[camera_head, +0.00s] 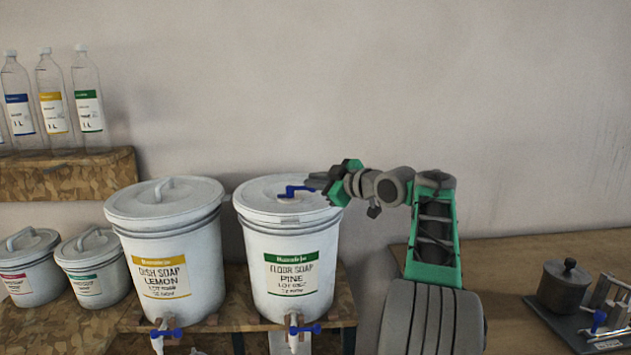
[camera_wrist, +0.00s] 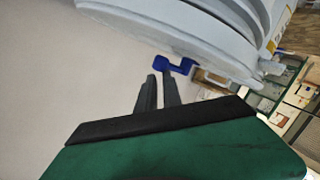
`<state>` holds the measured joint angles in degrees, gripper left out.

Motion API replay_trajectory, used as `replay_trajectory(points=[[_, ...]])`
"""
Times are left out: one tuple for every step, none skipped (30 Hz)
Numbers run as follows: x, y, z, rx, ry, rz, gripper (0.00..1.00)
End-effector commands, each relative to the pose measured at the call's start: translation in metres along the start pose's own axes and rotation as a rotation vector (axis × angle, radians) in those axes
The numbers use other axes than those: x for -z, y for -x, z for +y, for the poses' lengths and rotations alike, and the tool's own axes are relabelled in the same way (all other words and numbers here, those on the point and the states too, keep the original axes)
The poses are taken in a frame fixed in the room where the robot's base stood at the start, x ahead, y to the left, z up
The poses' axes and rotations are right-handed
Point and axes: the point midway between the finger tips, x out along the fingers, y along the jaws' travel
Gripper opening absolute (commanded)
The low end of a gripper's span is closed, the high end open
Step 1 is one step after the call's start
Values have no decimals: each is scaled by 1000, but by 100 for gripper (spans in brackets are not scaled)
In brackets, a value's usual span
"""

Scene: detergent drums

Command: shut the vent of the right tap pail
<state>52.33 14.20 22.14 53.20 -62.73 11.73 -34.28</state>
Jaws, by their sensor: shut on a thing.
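The right tap pail (camera_head: 290,240) is white with a green "Floor Soap Pine" label and stands on a wooden shelf. Its blue vent (camera_head: 290,190) sits on top of the lid, with a lever pointing right toward my gripper (camera_head: 311,183). My gripper is just above the right side of the lid and is shut on the vent lever. In the wrist view, the blue vent (camera_wrist: 180,66) is at the tips of my two dark fingers (camera_wrist: 160,80), beside the pale lid. The exact contact is partly hidden.
The left "Dish Soap Lemon" pail (camera_head: 165,250) stands close beside it. Both pails have blue-handled taps below. Smaller pails (camera_head: 92,270) and bottles (camera_head: 50,95) are at left. A grey pot (camera_head: 565,287) is on the right counter. The wall behind is bare.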

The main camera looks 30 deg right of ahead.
Motion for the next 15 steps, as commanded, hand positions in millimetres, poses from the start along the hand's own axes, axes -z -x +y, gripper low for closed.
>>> replay_trajectory(points=[[-8,-2,0,-2,-11,-10,0],[-8,-2,0,-2,-11,-10,0],[-8,-2,-1,-1,-11,-10,0],[-8,-2,-1,-1,-11,-10,0],[-8,-2,-1,-1,-11,-10,0],[-7,-1,0,-1,-11,-10,0],[-5,0,0,-1,-10,-9,0],[-2,1,0,-1,-9,-8,0],[4,3,1,-2,-7,-7,0],[9,6,2,-2,-5,-5,0],[15,8,2,-1,-3,-3,0],[24,12,3,-1,0,-1,0],[32,16,4,-1,1,1,0],[40,20,5,0,4,3,0],[31,28,12,-1,-1,-1,0]])
